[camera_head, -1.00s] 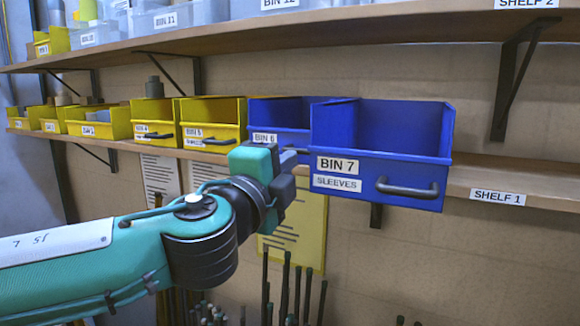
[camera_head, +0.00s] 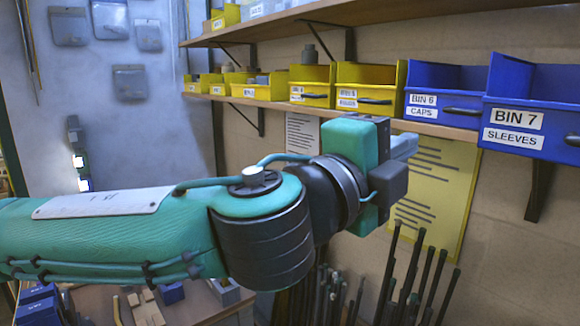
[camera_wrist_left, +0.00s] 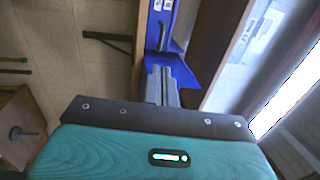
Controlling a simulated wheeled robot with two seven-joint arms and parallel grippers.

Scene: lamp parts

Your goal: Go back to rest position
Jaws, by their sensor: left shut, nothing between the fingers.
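My left gripper (camera_head: 404,146) is at the end of the green arm that comes in from the left in the head view. Its grey fingers are together and hold nothing. It is in front of the wall, below the yellow bins and left of the yellow sheet's right part. In the left wrist view the shut fingers (camera_wrist_left: 162,85) point toward a blue bin (camera_wrist_left: 178,52), apart from it as far as I can tell. My right gripper is in no view.
The BIN 7 SLEEVES bin (camera_head: 514,118) and BIN 6 CAPS bin (camera_head: 436,100) stand on the lower shelf. Dark rods (camera_head: 412,285) stand upright below the yellow sheet (camera_head: 428,190). A table (camera_head: 205,300) with small parts is at lower left.

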